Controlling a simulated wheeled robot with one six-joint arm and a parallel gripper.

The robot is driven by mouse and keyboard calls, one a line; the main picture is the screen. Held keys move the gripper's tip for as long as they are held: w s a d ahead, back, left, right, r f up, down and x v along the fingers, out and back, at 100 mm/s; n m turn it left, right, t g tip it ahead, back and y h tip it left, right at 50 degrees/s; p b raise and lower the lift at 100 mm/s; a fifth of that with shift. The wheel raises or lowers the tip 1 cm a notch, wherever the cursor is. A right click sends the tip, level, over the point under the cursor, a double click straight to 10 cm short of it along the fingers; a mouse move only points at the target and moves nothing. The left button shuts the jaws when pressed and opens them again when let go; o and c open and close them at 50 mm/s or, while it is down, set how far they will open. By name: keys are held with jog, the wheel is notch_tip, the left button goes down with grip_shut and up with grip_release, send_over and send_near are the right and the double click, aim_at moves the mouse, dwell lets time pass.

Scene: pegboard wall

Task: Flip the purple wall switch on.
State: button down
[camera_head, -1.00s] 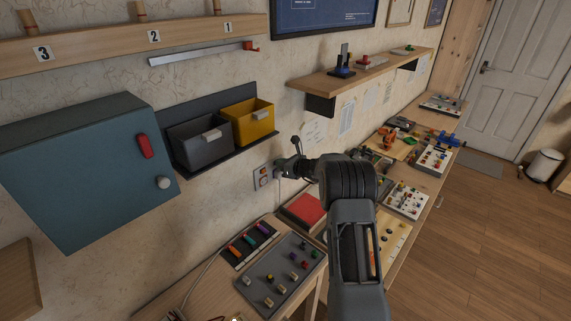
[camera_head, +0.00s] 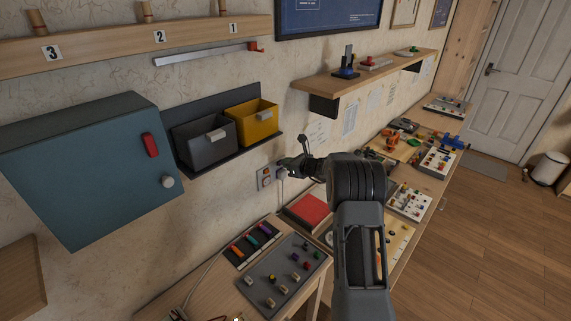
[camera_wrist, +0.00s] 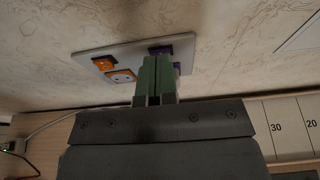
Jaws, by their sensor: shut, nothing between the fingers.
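A pale wall plate (camera_wrist: 92,52) carries an orange switch (camera_wrist: 103,64) and an orange-framed socket (camera_wrist: 122,76) on its left half. The purple switch (camera_wrist: 160,49) is on its right half, with another purple-edged fitting (camera_wrist: 177,68) below it, mostly hidden. My gripper (camera_wrist: 155,62) is shut and empty, its green fingertips just in front of the purple switch and covering its lower part. Whether they touch it I cannot tell, nor which way the switch is set. In the head view, the plate (camera_head: 265,177) is beside my gripper (camera_head: 281,162), which hides its right half.
Yellow (camera_head: 254,121) and grey (camera_head: 204,141) bins hang above and left of the plate. A blue-grey cabinet (camera_head: 85,170) juts out further left. A bench with a red-topped box (camera_head: 308,211) and a grey control panel (camera_head: 285,270) lies below. A wooden shelf (camera_head: 365,76) is above right.

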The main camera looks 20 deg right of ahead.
jog(key=r+b+v, duration=0.2)
jog(key=v, duration=0.9)
jog(key=shift+r, duration=0.2)
